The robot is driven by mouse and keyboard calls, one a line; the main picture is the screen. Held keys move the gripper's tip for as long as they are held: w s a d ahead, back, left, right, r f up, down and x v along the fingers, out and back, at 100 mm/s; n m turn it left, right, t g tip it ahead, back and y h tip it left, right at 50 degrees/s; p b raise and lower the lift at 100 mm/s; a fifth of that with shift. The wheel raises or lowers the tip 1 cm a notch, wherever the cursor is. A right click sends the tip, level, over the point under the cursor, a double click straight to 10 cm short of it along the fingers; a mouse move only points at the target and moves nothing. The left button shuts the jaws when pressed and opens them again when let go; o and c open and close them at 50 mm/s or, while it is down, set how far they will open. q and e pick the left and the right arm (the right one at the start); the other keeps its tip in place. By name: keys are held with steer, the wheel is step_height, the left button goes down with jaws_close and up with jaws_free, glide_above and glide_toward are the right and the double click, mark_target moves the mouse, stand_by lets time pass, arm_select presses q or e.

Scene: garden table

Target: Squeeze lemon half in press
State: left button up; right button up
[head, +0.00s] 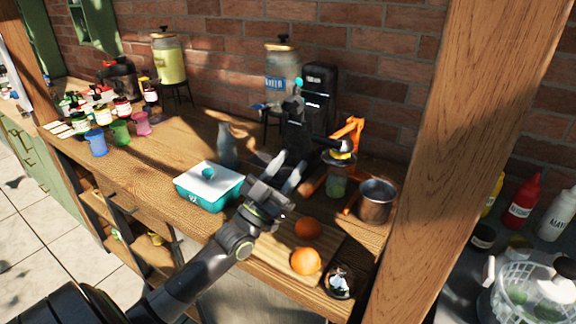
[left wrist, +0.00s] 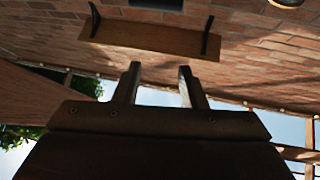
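The press (head: 351,133) has an orange lever and stands at the back right of the wooden table. Something yellow (head: 341,155) shows at its cup; I cannot tell whether it is the lemon half. A clear glass (head: 336,186) stands below the cup. My left gripper (head: 281,171) is to the left of the press and apart from it, with its fingers pointing up and back. In the left wrist view its two fingers (left wrist: 160,76) are spread with nothing between them. My right gripper is not in view.
A steel pot (head: 376,203) stands right of the glass. Two oranges (head: 307,228) lie on a cutting board (head: 274,252). A teal box (head: 208,194) and a grey bottle (head: 227,145) are left of my gripper. A thick wooden post (head: 462,150) rises at the right.

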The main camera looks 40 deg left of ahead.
arm_select(q)
steer(key=shift+w, duration=0.15)
steer(key=shift+c, duration=0.4)
steer(key=shift+d+h, duration=0.15)
steer(key=shift+h, duration=0.15)
steer(key=shift+c, duration=1.3)
steer(key=shift+d+r, duration=0.1)
steer(key=shift+d, duration=0.2)
steer(key=shift+c, duration=1.2)
steer(key=d+p, duration=0.1)
steer(key=d+g, duration=0.1)
steer(key=d+m+g+p, duration=0.1)
steer(key=shift+w+d+r+h+p, duration=0.25)
steer(key=shift+r+h+p, duration=0.05)
steer(key=shift+h, duration=0.1)
jaws_close()
steer(key=w+a+r+n+g+y+p, duration=0.1)
steer(key=w+a+r+n+y+p, duration=0.1)
steer(key=w+r+n+y+p, duration=0.55)
steer(key=shift+m, duration=0.95)
steer(key=shift+w+f+b, duration=0.25)
steer(key=shift+f+b, duration=0.2)
steer(key=shift+f, duration=0.4)
steer(key=shift+w+f+b, duration=0.3)
steer(key=shift+f+b, duration=0.1)
steer(key=shift+f, duration=0.45)
steer(key=shift+w+f+b, duration=0.25)
steer(key=shift+f+b, duration=0.2)
steer(key=shift+f, duration=0.4)
